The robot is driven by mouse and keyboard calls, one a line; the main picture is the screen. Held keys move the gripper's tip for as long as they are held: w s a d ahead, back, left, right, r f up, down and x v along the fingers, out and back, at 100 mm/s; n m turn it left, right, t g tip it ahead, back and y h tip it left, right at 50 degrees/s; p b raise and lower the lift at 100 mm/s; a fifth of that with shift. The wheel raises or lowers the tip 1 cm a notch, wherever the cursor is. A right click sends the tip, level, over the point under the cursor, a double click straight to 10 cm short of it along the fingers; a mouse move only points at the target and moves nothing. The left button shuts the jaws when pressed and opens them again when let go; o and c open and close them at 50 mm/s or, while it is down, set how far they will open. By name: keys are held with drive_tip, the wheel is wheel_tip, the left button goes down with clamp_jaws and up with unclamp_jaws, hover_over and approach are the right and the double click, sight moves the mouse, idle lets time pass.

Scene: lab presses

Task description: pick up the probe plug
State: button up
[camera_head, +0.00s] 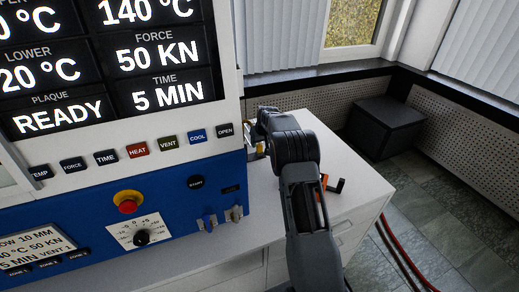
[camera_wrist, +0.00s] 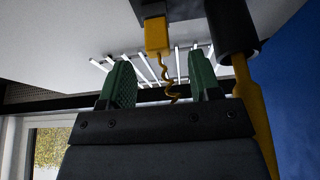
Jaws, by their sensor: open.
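A yellow block with a coiled yellow cable, which looks like the probe plug (camera_wrist: 157,36), shows at the top middle of the wrist view, against a black part. My gripper (camera_wrist: 159,62) is open and empty, with two green fingers. The block appears beyond the fingertips, between them sideways, and no contact shows. In the head view my gripper's end (camera_head: 264,124) is at the press's right edge, above the white counter (camera_head: 345,205). A small yellowish bit shows beneath it there, and the fingers and most of the plug are hidden.
A black-and-yellow tool-like part (camera_wrist: 240,75) stands close by the right finger. Several white bars (camera_wrist: 140,68) lie behind the plug. The blue-and-white press (camera_head: 130,190) borders on the left. An orange-and-black item (camera_head: 339,186) is on the counter, right of my arm.

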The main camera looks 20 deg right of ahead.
sight(260, 145)
drive_tip(key=shift+p+x, duration=0.4)
drive_tip(key=shift+x, duration=1.9)
drive_tip(key=shift+d, duration=0.1)
drive_tip(key=c, duration=1)
